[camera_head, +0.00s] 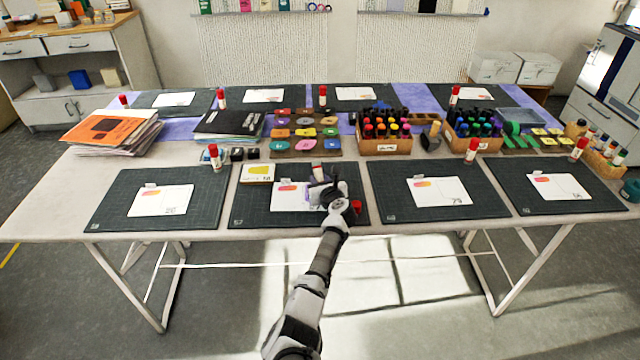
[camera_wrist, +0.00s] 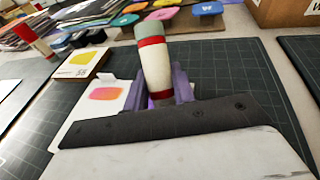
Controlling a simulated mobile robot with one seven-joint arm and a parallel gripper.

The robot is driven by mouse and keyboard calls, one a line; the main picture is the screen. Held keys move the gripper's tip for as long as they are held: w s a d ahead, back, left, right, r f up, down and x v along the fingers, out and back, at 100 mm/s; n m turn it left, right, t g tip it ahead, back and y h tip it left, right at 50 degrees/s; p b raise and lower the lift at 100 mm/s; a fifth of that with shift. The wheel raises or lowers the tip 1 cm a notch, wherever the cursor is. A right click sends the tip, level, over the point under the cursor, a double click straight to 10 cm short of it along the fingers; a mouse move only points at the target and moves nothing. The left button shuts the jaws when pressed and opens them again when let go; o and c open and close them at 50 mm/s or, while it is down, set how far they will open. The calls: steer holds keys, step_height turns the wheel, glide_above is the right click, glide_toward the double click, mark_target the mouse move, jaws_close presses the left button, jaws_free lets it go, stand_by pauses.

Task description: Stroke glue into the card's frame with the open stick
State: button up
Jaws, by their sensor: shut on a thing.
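My gripper (camera_head: 322,188) is shut on a glue stick (camera_wrist: 155,70), white with red bands and a grey end pointing up. Its purple fingers (camera_wrist: 160,98) grip the stick's lower part; the lower end is hidden. The stick also shows in the head view (camera_head: 317,172). Below is the white card (camera_head: 288,197) with an orange-pink print, on the second dark mat (camera_head: 252,216) from the left. The card's print shows in the wrist view (camera_wrist: 105,94). My gripper covers the card's right part, and I cannot tell whether the stick touches it. A red cap (camera_head: 356,206) stands right of the card.
A yellow-topped pad (camera_head: 257,173) lies at the mat's back left. A capped glue stick (camera_head: 215,157) stands behind the left mat. Colour pads (camera_head: 304,131) and a marker crate (camera_head: 384,147) stand behind. Other mats hold cards, such as the right-hand card (camera_head: 440,191).

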mark_target(319, 162)
steer(key=shift+w+b, duration=0.9)
steer(key=shift+w, duration=0.55)
step_height(319, 162, up, 3)
steer(key=p, duration=0.3)
step_height(319, 162, up, 2)
steer(key=shift+r+p, duration=0.1)
steer(key=shift+p, duration=0.45)
steer(key=shift+r, duration=0.95)
